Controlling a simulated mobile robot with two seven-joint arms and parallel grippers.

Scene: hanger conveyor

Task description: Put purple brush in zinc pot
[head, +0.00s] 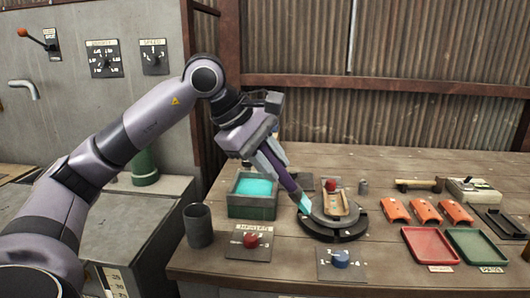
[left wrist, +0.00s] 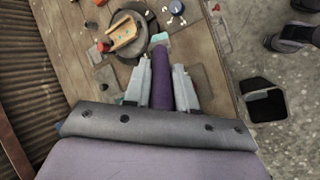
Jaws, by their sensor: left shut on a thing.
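My left gripper (head: 281,176) is shut on the purple brush (head: 287,181), which slants down to the right with its teal tip lowest. The tip is in front of the left part of the round turntable in the head view; I cannot tell if it touches. In the left wrist view the purple brush (left wrist: 161,80) lies between the two fingers (left wrist: 161,98). A grey cylindrical pot (head: 199,226), apparently the zinc pot, stands upright with its mouth up near the table's left front corner, left of and apart from the brush. My right gripper is not in view.
A green box with cyan contents (head: 251,210) stands between pot and turntable (head: 334,226). The turntable bears a wooden piece and a red ball. Two switch plates (head: 252,254) are at the front edge. Orange pieces (head: 427,211) and red and green trays (head: 431,246) lie right.

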